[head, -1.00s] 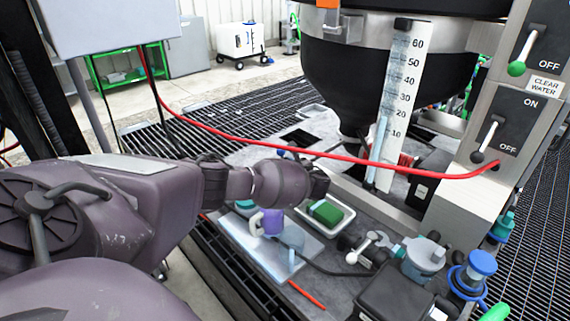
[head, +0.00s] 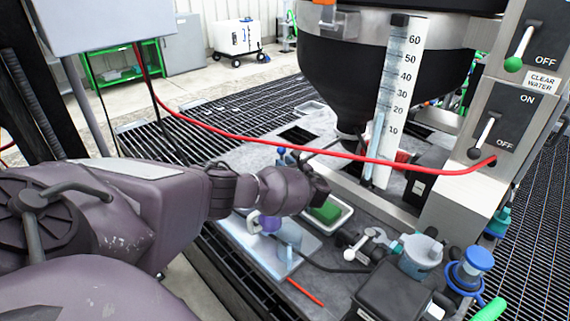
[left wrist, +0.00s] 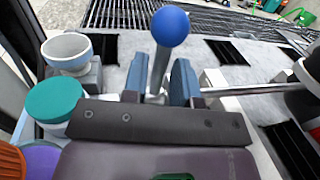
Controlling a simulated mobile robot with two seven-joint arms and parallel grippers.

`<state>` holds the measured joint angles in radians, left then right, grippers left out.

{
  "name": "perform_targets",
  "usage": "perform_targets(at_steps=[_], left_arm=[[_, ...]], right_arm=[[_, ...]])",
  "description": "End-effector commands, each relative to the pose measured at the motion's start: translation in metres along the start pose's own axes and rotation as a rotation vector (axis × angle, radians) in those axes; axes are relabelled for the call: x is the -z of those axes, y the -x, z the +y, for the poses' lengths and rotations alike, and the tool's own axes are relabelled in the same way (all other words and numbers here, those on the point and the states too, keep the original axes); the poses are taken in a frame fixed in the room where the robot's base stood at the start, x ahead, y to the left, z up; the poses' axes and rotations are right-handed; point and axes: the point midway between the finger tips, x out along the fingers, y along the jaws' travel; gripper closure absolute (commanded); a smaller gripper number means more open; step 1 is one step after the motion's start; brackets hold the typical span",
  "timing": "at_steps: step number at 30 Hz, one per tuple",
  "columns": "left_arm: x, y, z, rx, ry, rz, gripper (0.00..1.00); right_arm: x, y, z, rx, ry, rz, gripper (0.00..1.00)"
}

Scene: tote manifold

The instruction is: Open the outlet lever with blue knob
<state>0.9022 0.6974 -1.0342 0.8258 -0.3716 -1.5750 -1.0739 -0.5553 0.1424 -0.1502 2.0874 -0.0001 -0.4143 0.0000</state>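The lever with the blue ball knob (left wrist: 170,26) stands upright in the left wrist view. Its metal stem (left wrist: 159,72) shows between the two blue fingers of my left gripper (left wrist: 158,84), with the knob beyond the fingertips. The fingers stand apart; I see no clear grip on the stem. In the head view my left gripper (head: 320,190) is over the grey bench, and its fingers are mostly hidden by the wrist. A small blue knob (head: 281,151) shows just behind my wrist there. My right gripper is not in view.
A red hose (head: 300,154) crosses above my wrist. The black hopper (head: 345,80) and its scale stand behind. In the left wrist view a teal cap (left wrist: 54,99) and white cup (left wrist: 68,50) stand left.

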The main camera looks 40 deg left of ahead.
Motion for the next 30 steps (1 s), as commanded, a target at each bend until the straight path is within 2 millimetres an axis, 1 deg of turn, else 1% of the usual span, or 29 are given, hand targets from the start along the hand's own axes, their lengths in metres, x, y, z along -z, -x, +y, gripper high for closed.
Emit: perform_targets(at_steps=[1, 2, 3, 10, 14, 17, 23, 27, 30], left_arm=[[0.000, 0.000, 0.000, 0.000, 0.000, 0.001, 0.66], [0.000, 0.000, 0.000, 0.000, 0.000, 0.001, 0.61], [0.000, 0.000, 0.000, 0.000, 0.001, 0.001, 0.59], [-0.001, 0.000, -0.001, 0.001, 0.002, 0.001, 0.59], [-0.002, 0.007, -0.001, 0.002, 0.003, 0.003, 0.59], [-0.003, 0.019, -0.002, 0.003, 0.006, 0.004, 0.59], [-0.004, 0.055, -0.001, 0.003, 0.006, 0.003, 0.59], [-0.003, 0.079, -0.001, 0.002, 0.005, 0.003, 0.59], [-0.002, 0.092, -0.001, 0.002, 0.004, 0.002, 0.59]], right_arm=[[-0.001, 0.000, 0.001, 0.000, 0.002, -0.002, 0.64], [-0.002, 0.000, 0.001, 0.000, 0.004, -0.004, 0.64], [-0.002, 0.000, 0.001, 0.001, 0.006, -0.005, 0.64], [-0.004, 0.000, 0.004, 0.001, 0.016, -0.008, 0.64], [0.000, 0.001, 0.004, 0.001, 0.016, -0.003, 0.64], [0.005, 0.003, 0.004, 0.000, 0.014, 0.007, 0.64], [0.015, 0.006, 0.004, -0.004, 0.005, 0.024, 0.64], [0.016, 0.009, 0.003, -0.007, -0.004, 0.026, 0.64], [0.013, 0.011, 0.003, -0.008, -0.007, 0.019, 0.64]])
